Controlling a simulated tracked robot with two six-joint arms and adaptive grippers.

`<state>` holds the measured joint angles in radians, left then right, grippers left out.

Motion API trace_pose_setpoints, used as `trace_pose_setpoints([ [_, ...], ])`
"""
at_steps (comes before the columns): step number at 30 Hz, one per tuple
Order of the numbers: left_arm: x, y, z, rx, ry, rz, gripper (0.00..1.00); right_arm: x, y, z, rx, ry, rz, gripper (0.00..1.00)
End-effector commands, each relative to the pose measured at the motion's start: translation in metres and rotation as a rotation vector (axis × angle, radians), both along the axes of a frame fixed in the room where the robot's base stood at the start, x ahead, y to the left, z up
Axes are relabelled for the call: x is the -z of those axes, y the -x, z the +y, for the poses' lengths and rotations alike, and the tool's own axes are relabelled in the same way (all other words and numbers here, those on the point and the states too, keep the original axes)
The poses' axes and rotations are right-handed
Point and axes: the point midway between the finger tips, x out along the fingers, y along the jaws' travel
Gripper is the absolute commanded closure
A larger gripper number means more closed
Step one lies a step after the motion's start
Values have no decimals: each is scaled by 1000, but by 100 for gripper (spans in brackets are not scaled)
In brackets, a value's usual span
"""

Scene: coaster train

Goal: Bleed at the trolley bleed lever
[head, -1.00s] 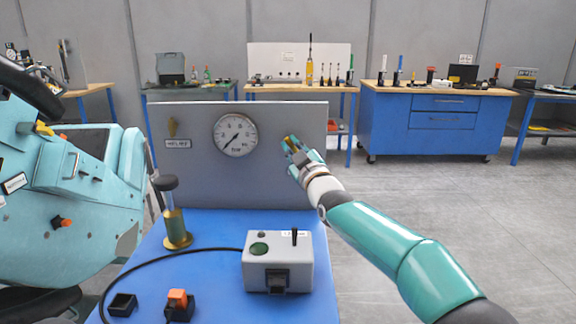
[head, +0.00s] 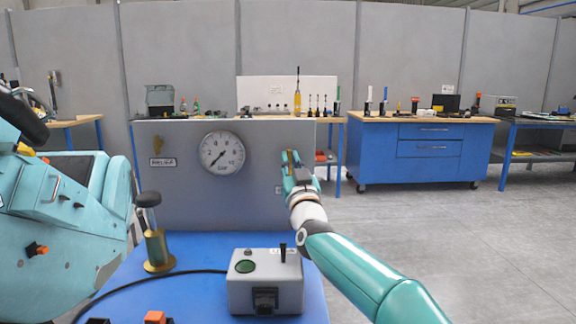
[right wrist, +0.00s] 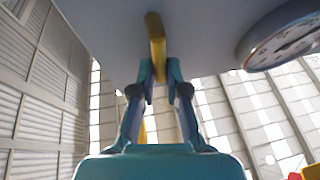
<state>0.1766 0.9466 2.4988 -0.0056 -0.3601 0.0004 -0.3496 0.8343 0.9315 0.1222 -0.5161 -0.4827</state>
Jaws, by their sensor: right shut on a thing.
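A yellow bleed lever (right wrist: 155,40) stands out from the grey panel (head: 180,205) in the right wrist view. My right gripper (right wrist: 160,75) is shut on it, with a finger on each side. In the head view my right gripper (head: 290,166) is at the panel's right part, and a bit of yellow shows at its tips. The fingers hide most of the lever there. The round pressure gauge (head: 222,152) is left of the gripper, its needle pointing lower left, near the low end. It also shows at the wrist view's upper right (right wrist: 285,40). My left gripper is out of view.
A grey control box (head: 265,295) and a brass cylinder (head: 157,250) with a black knob stand on the blue trolley top (head: 200,270). A teal vehicle (head: 55,220) fills the left. Floor at right is clear.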

Motion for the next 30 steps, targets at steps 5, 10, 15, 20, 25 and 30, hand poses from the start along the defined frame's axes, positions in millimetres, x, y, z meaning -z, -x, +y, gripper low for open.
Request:
trace_pose_setpoints([
  [5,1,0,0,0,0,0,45,7,-2,1,-4,-6,13,100],
  [10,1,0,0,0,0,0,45,7,-2,1,-4,-6,13,100],
  [15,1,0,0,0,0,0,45,7,-2,1,-3,-6,11,71],
  [20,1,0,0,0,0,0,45,4,-1,1,-2,-7,6,61],
  [25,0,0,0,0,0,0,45,2,-1,1,-2,-6,3,61],
  [30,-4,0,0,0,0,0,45,-1,0,2,-1,36,3,61],
])
